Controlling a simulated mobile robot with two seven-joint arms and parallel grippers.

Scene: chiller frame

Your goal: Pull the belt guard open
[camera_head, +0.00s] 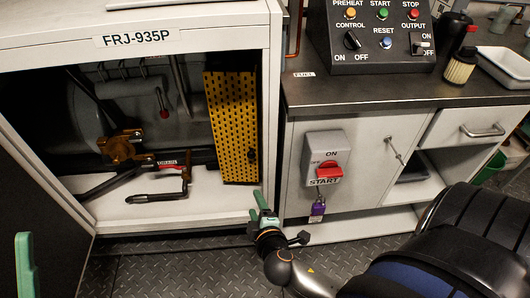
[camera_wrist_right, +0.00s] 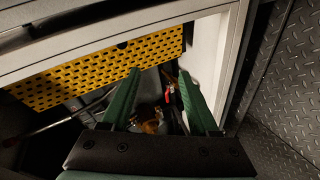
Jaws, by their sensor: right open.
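The belt guard (camera_head: 231,125) is a yellow perforated panel standing upright at the right side of the open chiller cabinet. A small dark knob (camera_head: 251,155) sits near its right edge. In the right wrist view the guard (camera_wrist_right: 80,70) crosses the upper left, with a dark spot near its edge. My right gripper (camera_head: 262,208) is in front of the cabinet, below the guard's lower right corner. Its green fingers (camera_wrist_right: 159,78) are apart with nothing held between them.
The cabinet frame (camera_head: 180,42) surrounds the opening, with a brass valve (camera_head: 118,149) and a red drain tag inside. To the right are a start switch box (camera_head: 325,158) with a purple padlock and a counter with a control panel (camera_head: 372,40). The patterned metal floor (camera_head: 170,270) is clear.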

